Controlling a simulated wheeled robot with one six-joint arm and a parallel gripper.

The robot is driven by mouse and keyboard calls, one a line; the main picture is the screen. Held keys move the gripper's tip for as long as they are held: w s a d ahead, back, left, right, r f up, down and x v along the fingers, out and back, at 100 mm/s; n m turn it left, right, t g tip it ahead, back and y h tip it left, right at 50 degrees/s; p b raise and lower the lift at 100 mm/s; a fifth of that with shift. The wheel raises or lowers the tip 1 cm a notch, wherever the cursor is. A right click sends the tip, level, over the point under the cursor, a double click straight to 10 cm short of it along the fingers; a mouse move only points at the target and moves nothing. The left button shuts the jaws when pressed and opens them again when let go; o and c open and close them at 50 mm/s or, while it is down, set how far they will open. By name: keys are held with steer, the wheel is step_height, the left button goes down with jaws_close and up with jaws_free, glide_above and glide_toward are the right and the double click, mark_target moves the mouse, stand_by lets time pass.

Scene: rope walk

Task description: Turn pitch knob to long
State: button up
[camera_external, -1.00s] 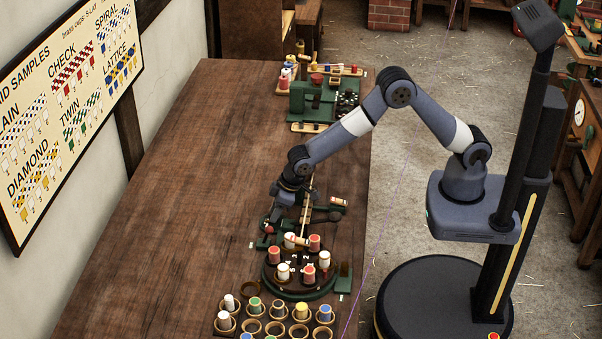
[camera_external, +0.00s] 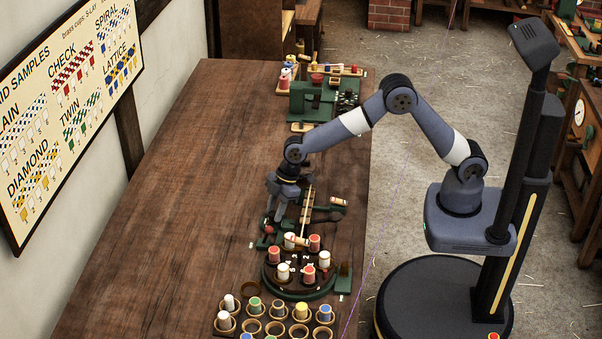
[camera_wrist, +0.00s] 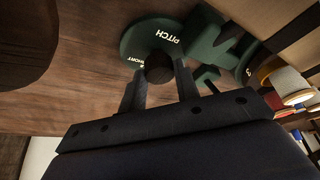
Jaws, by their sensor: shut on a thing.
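The pitch knob (camera_wrist: 159,66) is a dark round knob on a green plate (camera_wrist: 140,38) lettered "PITCH". Part of a second label, ending in "HORT", shows beside the knob. My gripper (camera_wrist: 160,78) is shut on the knob, with one finger on each side of it in the wrist view. In the external view my gripper (camera_external: 277,216) points down at the left side of the green braiding machine (camera_external: 300,285). The knob is hidden or too small to make out there. The "long" marking and the knob's pointer cannot be made out.
Red and white bobbins (camera_external: 314,243) stand on the machine close to my gripper. A tray of cups with several bobbins (camera_external: 301,312) lies at the front. A second green machine (camera_external: 310,100) stands farther back. The table (camera_external: 190,190) is clear to the left.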

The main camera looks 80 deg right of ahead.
stand_by(0.4)
steer(key=o, duration=1)
steer(key=shift+c, duration=0.2)
steer(key=shift+s, duration=0.1)
